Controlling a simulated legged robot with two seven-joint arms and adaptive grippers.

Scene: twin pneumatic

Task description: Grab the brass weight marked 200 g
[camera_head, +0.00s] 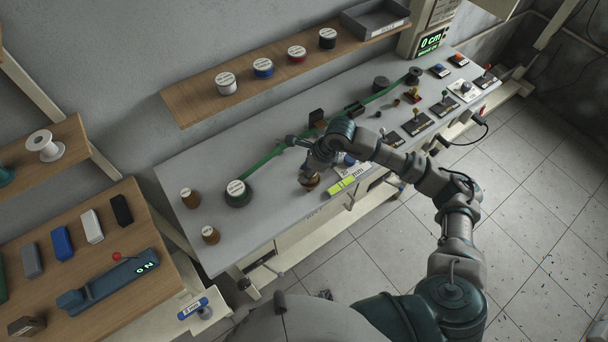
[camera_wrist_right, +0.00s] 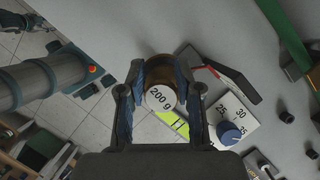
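The brass weight marked 200 g (camera_wrist_right: 160,97) shows in the right wrist view, its white top label facing the camera. My right gripper (camera_wrist_right: 162,78) has a finger on each side of it, and the pads appear to press against its brown body. In the head view the weight (camera_head: 310,184) is under my right gripper (camera_head: 311,172) near the front edge of the grey bench (camera_head: 285,222). Whether its base touches the bench is hidden. My left gripper is not in view.
Two similar brown weights (camera_head: 190,199) (camera_head: 210,235) stand at the bench's left end. A yellow-green level (camera_head: 347,186) and a blue knob (camera_wrist_right: 230,134) are close by on the right.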

